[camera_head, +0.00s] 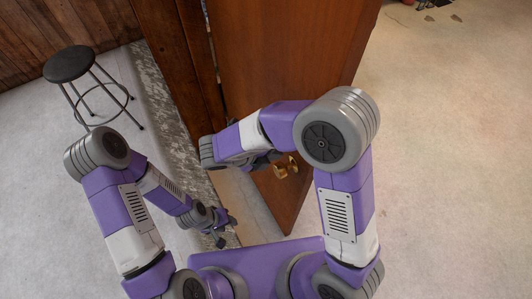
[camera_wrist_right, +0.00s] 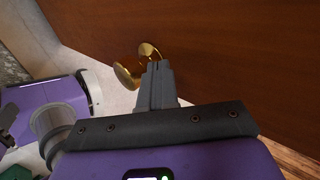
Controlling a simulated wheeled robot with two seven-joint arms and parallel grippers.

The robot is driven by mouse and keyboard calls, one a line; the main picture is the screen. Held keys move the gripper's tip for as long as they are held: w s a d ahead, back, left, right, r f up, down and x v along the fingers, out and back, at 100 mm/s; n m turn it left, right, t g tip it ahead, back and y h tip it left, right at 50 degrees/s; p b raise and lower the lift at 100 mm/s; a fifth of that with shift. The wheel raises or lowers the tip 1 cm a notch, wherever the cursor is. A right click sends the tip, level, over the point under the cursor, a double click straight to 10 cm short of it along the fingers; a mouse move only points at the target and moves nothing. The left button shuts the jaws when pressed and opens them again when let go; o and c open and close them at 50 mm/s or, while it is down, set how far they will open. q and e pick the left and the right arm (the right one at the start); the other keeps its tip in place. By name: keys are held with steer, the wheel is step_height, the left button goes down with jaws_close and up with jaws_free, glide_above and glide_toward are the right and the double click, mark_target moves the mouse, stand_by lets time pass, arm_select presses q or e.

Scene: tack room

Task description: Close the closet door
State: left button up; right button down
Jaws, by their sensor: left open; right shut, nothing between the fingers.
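The closet door (camera_head: 290,60) is a reddish-brown wooden panel standing ajar, swung away from the dark wooden frame (camera_head: 187,60). Its surface also fills the upper right of the right wrist view (camera_wrist_right: 235,55). Brass knobs (camera_head: 287,167) sit near the door's free lower edge in the picture; they also show in the right wrist view (camera_wrist_right: 150,51). My right gripper (camera_wrist_right: 158,66) is shut and empty, its fingertips close beside the knobs; I cannot tell whether they touch. My left gripper (camera_head: 228,231) is open and empty, low and left of the door.
A dark round stool (camera_head: 69,65) stands at the left by a plank wall (camera_head: 40,30). A mottled stone strip (camera_head: 165,105) runs along the floor beside the frame.

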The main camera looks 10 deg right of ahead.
mark_target(291, 154)
steer(key=shift+b+x, duration=0.4)
steer(key=shift+x, duration=1.75)
